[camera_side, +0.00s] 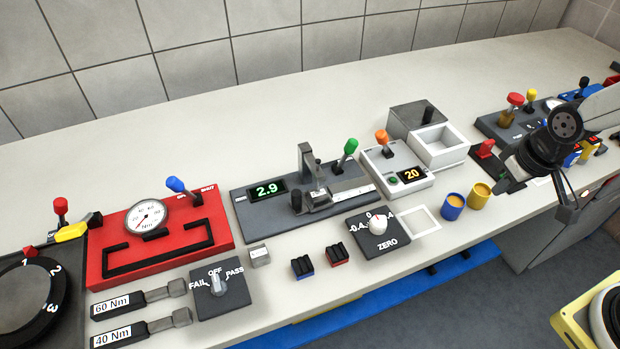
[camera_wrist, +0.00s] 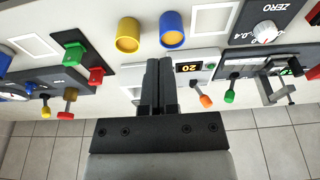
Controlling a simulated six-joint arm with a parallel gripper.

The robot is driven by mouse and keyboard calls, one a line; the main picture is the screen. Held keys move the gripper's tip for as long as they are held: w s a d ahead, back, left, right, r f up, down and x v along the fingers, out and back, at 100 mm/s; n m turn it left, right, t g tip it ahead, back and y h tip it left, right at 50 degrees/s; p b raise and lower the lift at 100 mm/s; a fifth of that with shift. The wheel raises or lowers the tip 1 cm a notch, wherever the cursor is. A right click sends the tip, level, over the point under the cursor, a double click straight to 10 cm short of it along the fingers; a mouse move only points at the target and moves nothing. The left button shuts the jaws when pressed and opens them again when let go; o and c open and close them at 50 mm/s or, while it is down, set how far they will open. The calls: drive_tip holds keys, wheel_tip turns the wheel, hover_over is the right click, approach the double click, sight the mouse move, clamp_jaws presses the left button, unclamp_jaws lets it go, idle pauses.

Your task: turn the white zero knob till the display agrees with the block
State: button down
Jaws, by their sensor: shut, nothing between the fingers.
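The white zero knob (camera_side: 378,224) sits on a dark plate marked ZERO, with a scale from -0.4 to 0.4, front of centre. It also shows in the wrist view (camera_wrist: 265,31), at the upper right. The green display (camera_side: 268,190) reads 2.9 on the dark sliding-jack device. A small grey metal block (camera_side: 259,255) with a pale label lies in front of that device; its label is too small to read. My gripper (camera_side: 568,212) is at the right, well apart from the knob. In the wrist view its fingers (camera_wrist: 158,64) are together and empty.
Blue and yellow cups (camera_side: 452,207) stand right of the knob. A white box with an orange lever (camera_side: 396,170) reads 20. Two small dark blocks (camera_side: 337,254) lie left of the knob plate. A red gauge panel (camera_side: 160,240) is farther left. The back of the bench is clear.

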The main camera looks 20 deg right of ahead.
drive_tip(key=c, duration=1.3)
unclamp_jaws()
drive_tip(key=o, duration=0.7)
drive_tip(key=shift+w+a, duration=0.1)
drive_tip(key=o, duration=0.4)
drive_tip(key=shift+w+a+n, duration=0.2)
drive_tip(key=shift+w+n, duration=0.05)
drive_tip(key=shift+n, duration=0.05)
drive_tip(key=shift+c, duration=0.2)
drive_tip(key=n+g+h, duration=0.4)
drive_tip(key=n, duration=0.9)
approach(378, 221)
drive_tip(key=f, duration=0.2)
drive_tip(key=shift+d+r, duration=0.25)
drive_tip(key=shift+x, duration=3.95)
drive_tip(key=shift+s, duration=0.1)
